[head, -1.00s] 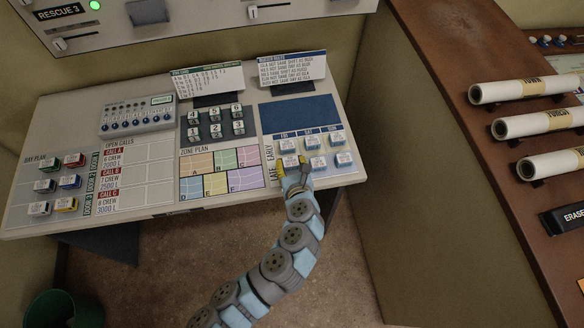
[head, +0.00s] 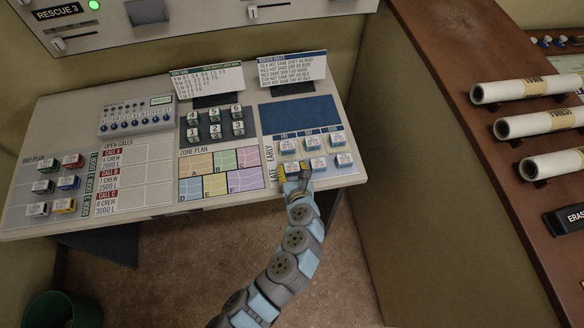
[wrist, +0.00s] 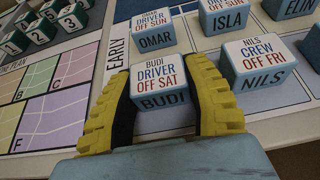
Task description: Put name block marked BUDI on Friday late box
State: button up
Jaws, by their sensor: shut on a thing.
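The name block marked BUDI (wrist: 160,82) is white on top and blue on its front, and reads DRIVER OFF SAT. My gripper (wrist: 163,90) is shut on it, with yellow fingers on its left and right sides. In the head view my gripper (head: 293,174) is at the front-left of the roster board, at the Friday column's late row. The block is upright, close over or on that place; I cannot tell whether it touches the board. The Friday late box beneath it is mostly hidden.
The OMAR block (wrist: 155,36) is just behind, in the early row. The NILS block (wrist: 257,62) is close on the right, and the ISLA block (wrist: 224,14) is behind that. The zone plan (head: 221,173) lies to the left. The blue panel (head: 299,111) behind the roster is bare.

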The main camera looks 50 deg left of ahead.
jog(key=o, duration=1)
jog(key=shift+r, duration=0.1)
jog(key=shift+s+d+r, duration=0.1)
jog(key=shift+d, duration=0.05)
jog(key=v, duration=1.1)
jog(key=shift+s+d, duration=0.2)
